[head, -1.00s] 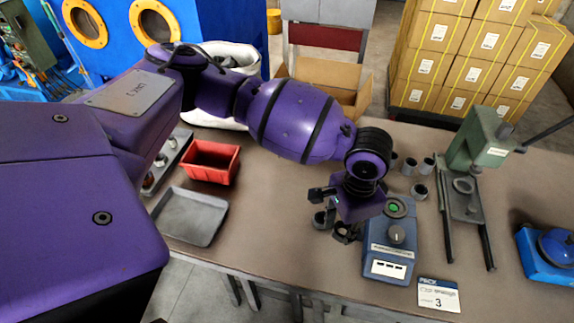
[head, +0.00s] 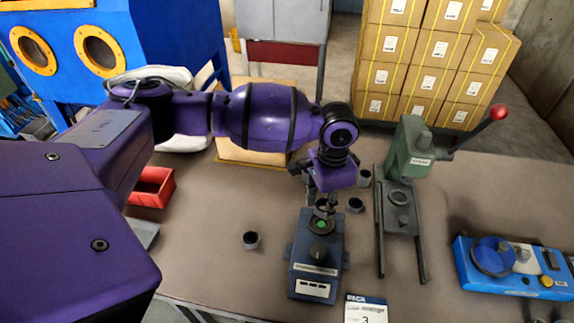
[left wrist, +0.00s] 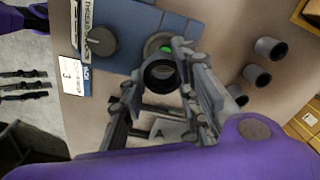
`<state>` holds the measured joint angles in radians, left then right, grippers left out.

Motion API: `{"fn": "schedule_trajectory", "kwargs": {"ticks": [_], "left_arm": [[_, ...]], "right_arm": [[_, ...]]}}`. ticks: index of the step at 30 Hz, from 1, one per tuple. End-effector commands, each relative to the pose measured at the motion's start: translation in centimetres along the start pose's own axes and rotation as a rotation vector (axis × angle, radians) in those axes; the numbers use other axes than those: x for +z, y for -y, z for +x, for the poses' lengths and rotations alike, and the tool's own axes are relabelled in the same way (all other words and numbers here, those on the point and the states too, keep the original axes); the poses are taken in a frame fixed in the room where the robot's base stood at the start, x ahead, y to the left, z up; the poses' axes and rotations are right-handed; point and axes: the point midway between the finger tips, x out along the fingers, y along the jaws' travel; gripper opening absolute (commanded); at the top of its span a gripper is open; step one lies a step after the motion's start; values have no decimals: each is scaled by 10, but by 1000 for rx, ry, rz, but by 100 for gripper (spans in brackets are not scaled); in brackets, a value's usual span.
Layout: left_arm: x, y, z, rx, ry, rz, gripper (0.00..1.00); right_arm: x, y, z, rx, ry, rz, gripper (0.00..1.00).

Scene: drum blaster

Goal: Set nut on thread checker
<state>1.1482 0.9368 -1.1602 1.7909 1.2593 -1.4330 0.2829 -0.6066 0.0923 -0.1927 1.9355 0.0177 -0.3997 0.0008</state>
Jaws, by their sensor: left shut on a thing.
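The thread checker is a blue-grey box (head: 300,255) with a dark knob and a green-lit round seat at its far end. In the left wrist view its body (left wrist: 120,15) and green light show at the top. My left gripper (head: 324,200) is over the seat end, pointing down. It is shut on a dark ring-shaped nut (left wrist: 160,72), which also shows in the head view (head: 323,209). The nut looks to be over or at the seat; whether it touches I cannot tell. My right gripper is not in view.
Loose dark nuts lie left of the checker (head: 250,240) and right of it (head: 355,205). A green press (head: 410,150) stands to the right, a blue device (head: 510,268) farther right. A card (head: 365,309) lies at the front edge. A red bin (head: 150,187) is at left.

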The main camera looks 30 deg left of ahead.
Motion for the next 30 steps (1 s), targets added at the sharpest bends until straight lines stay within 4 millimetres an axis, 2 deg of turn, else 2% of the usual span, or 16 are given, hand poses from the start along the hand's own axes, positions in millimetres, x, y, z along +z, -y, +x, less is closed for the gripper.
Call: {"fn": "schedule_trajectory", "kwargs": {"ticks": [11, 24, 30], "left_arm": [[4, 6, 7, 3, 3, 82, 0], [4, 5, 50, 5, 5, 81, 0], [3, 5, 58, 1, 0, 81, 0]], "right_arm": [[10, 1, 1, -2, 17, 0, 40], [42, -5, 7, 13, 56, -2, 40], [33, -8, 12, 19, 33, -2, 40]]}}
